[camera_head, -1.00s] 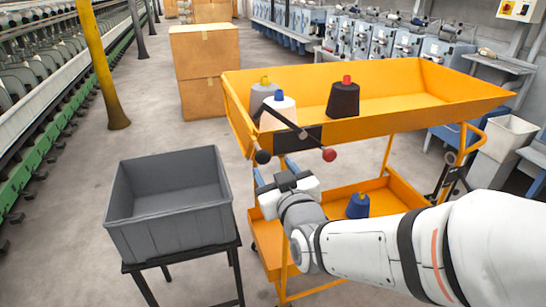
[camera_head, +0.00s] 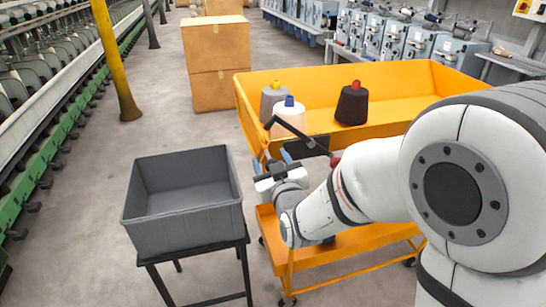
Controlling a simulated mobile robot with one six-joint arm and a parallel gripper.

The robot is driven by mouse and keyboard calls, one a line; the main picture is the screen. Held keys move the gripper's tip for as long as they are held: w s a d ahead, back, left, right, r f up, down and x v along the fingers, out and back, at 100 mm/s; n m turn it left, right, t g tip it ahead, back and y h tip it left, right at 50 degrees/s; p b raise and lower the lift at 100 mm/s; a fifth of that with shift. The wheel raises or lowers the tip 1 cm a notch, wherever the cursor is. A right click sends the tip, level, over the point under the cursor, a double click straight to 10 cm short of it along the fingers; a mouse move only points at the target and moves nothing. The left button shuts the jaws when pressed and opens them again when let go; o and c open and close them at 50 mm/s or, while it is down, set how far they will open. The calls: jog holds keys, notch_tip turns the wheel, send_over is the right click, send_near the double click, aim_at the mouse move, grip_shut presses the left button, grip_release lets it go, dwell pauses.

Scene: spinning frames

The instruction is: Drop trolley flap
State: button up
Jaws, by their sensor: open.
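The orange trolley (camera_head: 400,80) stands at centre right. A dark panel (camera_head: 308,148) sits in the near wall of its upper tray; I take it for the flap, though its position is hard to judge. A black lever bar (camera_head: 302,133) crosses in front of the tray, with a red knob (camera_head: 335,162) at its right end, partly behind my arm. My arm hides part of the near side and lower shelf.
Grey, white and dark brown yarn cones (camera_head: 352,104) stand in the upper tray. A grey bin (camera_head: 180,225) on a black stand is close on the left. Cardboard boxes (camera_head: 212,62) stand behind. Free floor lies between the bin and the boxes.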

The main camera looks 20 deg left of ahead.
jog(key=shift+w+a, duration=0.15)
jog(key=shift+w, duration=0.05)
grip_shut()
dwell(0.6)
